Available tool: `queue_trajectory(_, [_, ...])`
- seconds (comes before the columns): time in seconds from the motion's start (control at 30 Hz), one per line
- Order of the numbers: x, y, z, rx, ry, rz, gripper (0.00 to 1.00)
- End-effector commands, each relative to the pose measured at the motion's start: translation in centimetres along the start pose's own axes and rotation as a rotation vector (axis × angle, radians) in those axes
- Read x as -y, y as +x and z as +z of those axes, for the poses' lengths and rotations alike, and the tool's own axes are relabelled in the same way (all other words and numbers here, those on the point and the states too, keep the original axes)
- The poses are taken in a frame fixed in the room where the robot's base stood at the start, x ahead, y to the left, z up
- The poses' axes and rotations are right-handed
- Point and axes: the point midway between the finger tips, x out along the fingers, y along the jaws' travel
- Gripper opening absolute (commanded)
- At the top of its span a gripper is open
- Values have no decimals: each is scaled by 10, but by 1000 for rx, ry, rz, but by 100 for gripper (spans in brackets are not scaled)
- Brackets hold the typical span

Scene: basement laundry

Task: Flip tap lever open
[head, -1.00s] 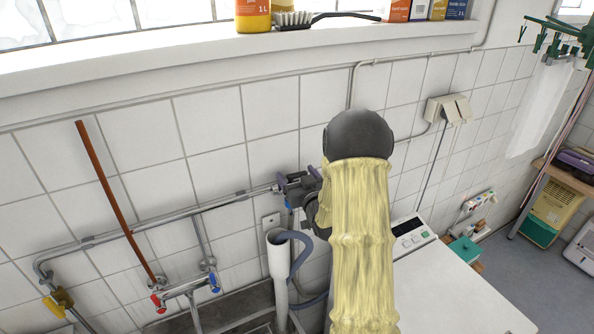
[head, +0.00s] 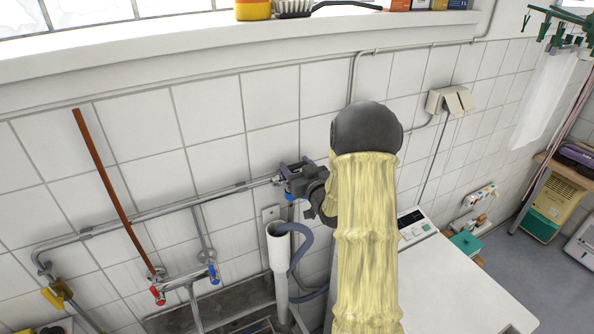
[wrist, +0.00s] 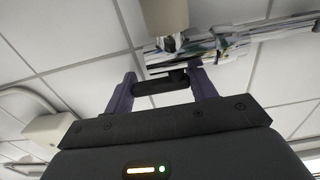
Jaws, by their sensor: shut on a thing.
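My gripper (head: 290,170) is at the right end of the metal wall pipe, its purple fingers around the tap there. In the wrist view, the two fingers of my gripper (wrist: 162,82) stand either side of a short dark bar, the tap lever (wrist: 160,86), and are shut on it. The tap body (wrist: 190,45) and pipe lie just beyond the fingertips, against the tiles. In the head view the lever is mostly hidden by my gripper. A small blue part (head: 290,196) shows just below the fingers.
The wall pipe (head: 160,211) runs left along the tiles. A standpipe (head: 278,246) with a grey hose stands below my gripper. A sink mixer (head: 185,283) and a yellow-handled valve (head: 53,297) are at left. A white washing machine (head: 450,285) fills the lower right.

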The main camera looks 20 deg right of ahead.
Motion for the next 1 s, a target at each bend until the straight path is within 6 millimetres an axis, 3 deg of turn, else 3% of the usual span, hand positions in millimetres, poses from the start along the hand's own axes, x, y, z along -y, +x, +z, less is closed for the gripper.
queue_trajectory(0.37, [0, 0, 0, 1, -1, -23, 34])
queue_trajectory(0.4, [0, 0, 0, 1, -1, -23, 64])
queue_trajectory(0.5, [1, 0, 0, 1, -1, -23, 78])
queue_trajectory(0.83, [0, -2, 1, 2, -1, -22, 78])
queue_trajectory(1.0, [0, -19, 3, 1, -1, -21, 78])
